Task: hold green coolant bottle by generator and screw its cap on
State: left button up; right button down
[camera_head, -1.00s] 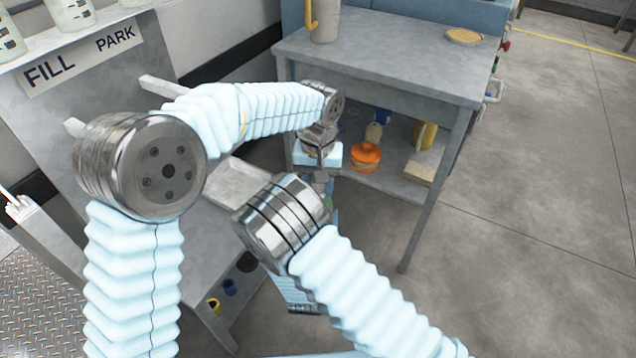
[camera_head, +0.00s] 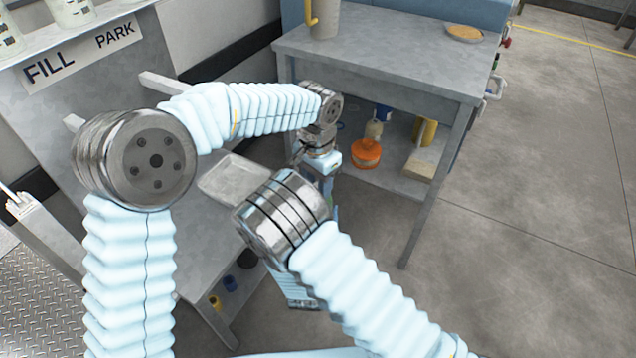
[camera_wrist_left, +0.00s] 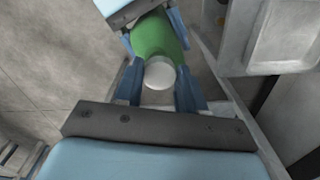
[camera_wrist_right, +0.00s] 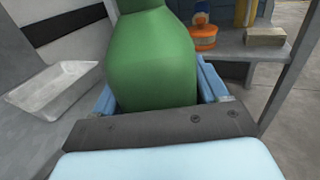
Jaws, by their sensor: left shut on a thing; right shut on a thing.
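The green coolant bottle (camera_wrist_right: 150,70) fills the middle of the right wrist view, between the fingers of my right gripper (camera_wrist_right: 155,98), which is shut on its body. The left wrist view shows the green bottle (camera_wrist_left: 157,38) with a round white cap (camera_wrist_left: 159,73) in front of it. My left gripper (camera_wrist_left: 160,88) has its blue fingers on both sides of the cap and is shut on it. The cap lines up with the bottle's top; I cannot tell how far it is seated. In the head view my arms hide most of the bottle. I cannot make out the generator.
A grey metal table (camera_head: 390,60) stands behind, its lower shelf holding an orange container (camera_head: 366,154) and a tan block (camera_head: 419,166). Open floor (camera_head: 530,210) lies to the right.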

pick_arm(q)
jog(key=m, duration=0.6)
jog(key=shift+w+a, duration=0.1)
jog(key=m, duration=0.3)
jog(key=shift+w+m, duration=0.1)
jog(key=shift+m, duration=0.3)
jog(key=m, duration=0.5)
jog(key=shift+w+m, duration=0.1)
jog(key=shift+m, duration=0.3)
jog(key=m, duration=0.6)
jog(key=shift+w, duration=0.1)
jog(key=m, duration=0.6)
jog(key=shift+d, duration=0.25)
jog(key=o, duration=1)
jog(key=shift+r, duration=2.2)
jog(key=shift+o, duration=0.2)
